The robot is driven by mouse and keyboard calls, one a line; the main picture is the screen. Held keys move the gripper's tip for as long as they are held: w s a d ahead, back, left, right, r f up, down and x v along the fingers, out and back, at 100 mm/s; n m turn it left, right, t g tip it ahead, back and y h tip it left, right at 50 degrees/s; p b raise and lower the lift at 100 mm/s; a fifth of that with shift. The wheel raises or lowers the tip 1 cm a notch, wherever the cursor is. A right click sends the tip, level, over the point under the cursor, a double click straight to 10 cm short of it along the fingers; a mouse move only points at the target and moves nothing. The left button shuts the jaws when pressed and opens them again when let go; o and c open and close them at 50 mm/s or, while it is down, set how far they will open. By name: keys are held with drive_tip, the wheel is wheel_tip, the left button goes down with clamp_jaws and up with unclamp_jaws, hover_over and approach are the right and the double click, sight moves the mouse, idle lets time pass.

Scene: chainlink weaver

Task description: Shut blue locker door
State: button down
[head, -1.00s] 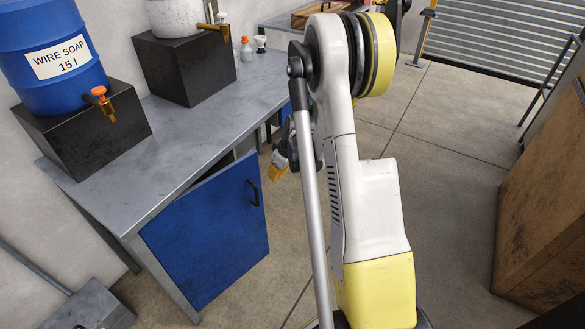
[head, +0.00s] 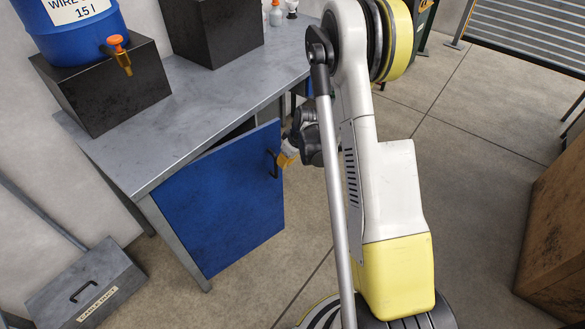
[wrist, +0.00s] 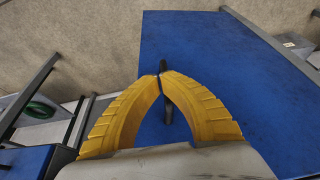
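The blue locker door (head: 220,200) hangs ajar under the grey workbench, with a dark gap along its top near the handle side. Its black handle (head: 272,164) is near the right edge. In the wrist view, the blue door (wrist: 235,75) fills much of the right side. My gripper (head: 289,158) is at the handle's right, close to the door's edge. In the wrist view, my gripper's yellow fingers (wrist: 160,75) come together at the tips in front of the handle (wrist: 167,114) and hide its middle. I cannot tell whether they touch it.
The workbench top (head: 215,100) carries a blue wire soap barrel (head: 65,40) on a black block (head: 110,95). A grey cable duct box (head: 85,285) lies on the floor at the left. A brown cabinet (head: 555,240) stands at the right. The floor (head: 450,150) between is clear.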

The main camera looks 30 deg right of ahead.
sight(266, 143)
drive_tip(key=shift+w, duration=0.35)
drive_tip(key=w+n, duration=0.1)
drive_tip(key=w, duration=0.2)
drive_tip(key=w+n, duration=0.1)
drive_tip(key=w, duration=0.3)
drive_tip(key=w+n+y, duration=0.1)
drive_tip(key=w, duration=0.3)
drive_tip(key=shift+w+a+g, duration=0.2)
drive_tip(key=shift+a+g, duration=0.1)
drive_tip(key=shift+a, duration=0.05)
